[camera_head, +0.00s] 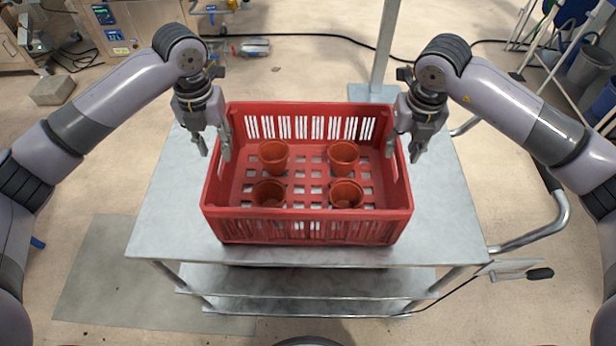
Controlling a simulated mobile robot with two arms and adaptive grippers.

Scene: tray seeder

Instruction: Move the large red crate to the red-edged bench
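The large red crate (310,231) stands upright on the top of a metal cart (165,230). It has slotted walls and holds several terracotta-coloured pots, among them a front left pot (269,194) and a back right pot (343,157). My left gripper (214,153) is open at the crate's left wall, one finger outside and one over the inner side. My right gripper (402,153) is open at the right wall in the same way. I cannot tell whether the fingers touch the walls. No red-edged bench shows in this view.
The cart has lower shelves (310,283) and a tube handle (535,232) at right. A grey post (386,45) stands behind it. Machines (125,22) stand at the back left, bins (590,64) and a ladder frame at the back right. A black cable crosses the floor behind.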

